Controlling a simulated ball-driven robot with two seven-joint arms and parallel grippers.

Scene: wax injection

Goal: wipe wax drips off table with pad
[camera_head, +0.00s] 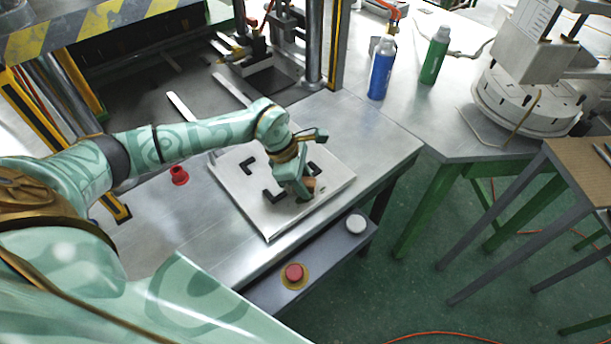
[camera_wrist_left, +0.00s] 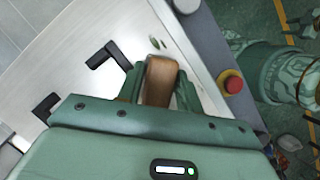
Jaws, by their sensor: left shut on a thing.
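My left gripper (camera_head: 304,189) reaches over the pale plate (camera_head: 268,222) on the metal table (camera_head: 200,235), near the plate's right edge. It is shut on a brown pad (camera_wrist_left: 160,82), which stands between the two green fingers in the left wrist view. The pad shows only as a small brown patch (camera_head: 312,184) in the head view. Small green wax drips (camera_wrist_left: 155,43) lie on the pale surface just beyond the pad in the wrist view. The arm and gripper hide part of the plate. I cannot tell whether the pad touches the surface. My right gripper is not in view.
Black corner brackets (camera_head: 248,166) stand on the plate. A red cap-like object (camera_head: 179,175) stands to the left. A red button (camera_head: 294,272) and a white button (camera_head: 356,224) sit on the front panel. Blue (camera_head: 381,68) and green (camera_head: 435,56) bottles stand at the back.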

